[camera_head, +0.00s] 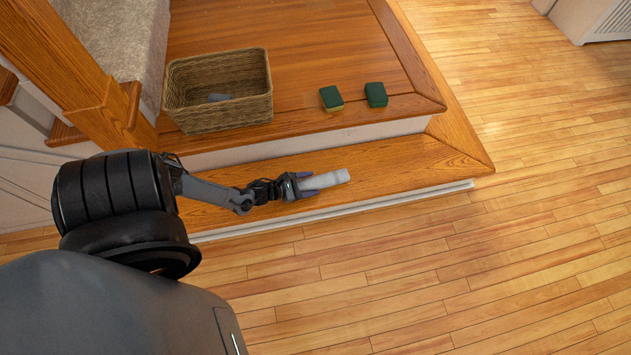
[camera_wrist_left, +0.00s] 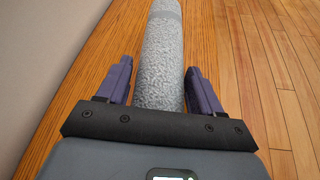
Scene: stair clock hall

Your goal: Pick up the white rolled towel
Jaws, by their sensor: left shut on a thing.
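The white rolled towel (camera_head: 330,180) looks pale grey-white and lies lengthwise along the lower wooden step (camera_head: 420,160). My left gripper (camera_head: 311,184) is shut on its near end, with one purple finger on each side. In the left wrist view the towel (camera_wrist_left: 163,50) runs straight away between the two fingers of the gripper (camera_wrist_left: 157,75). Its near end is partly hidden by the gripper body. I cannot tell whether it is lifted off the step. My right gripper is not in view.
A wicker basket (camera_head: 222,118) with a small grey item (camera_head: 219,97) inside stands on the upper landing (camera_head: 310,45). Two green sponges (camera_head: 331,98) (camera_head: 376,94) lie to its right. A wooden post (camera_head: 75,70) stands at left. The plank floor (camera_head: 500,250) is clear.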

